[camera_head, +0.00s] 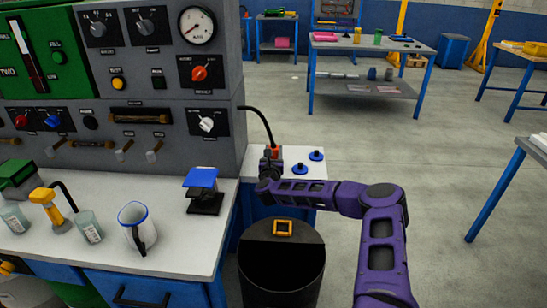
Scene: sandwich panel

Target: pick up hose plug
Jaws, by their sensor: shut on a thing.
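The hose plug (274,151) is a small red-orange piece at the end of a black hose, at the right end of the white counter beside the grey panel. My gripper (271,161), dark and at the end of my purple arm, is shut on the hose plug. The plug looks upright, with the hose arching from its top back to the panel's side. The fingertips and the plug's lower part are small and partly hidden, so I cannot tell whether the plug touches the counter.
Two blue-and-black round fittings (300,169) (316,155) sit just right of my gripper. A black bin (282,270) stands below the counter end. A blue-topped device (202,180), a white jug (135,222) and bottles stand on the left. Open floor lies to the right.

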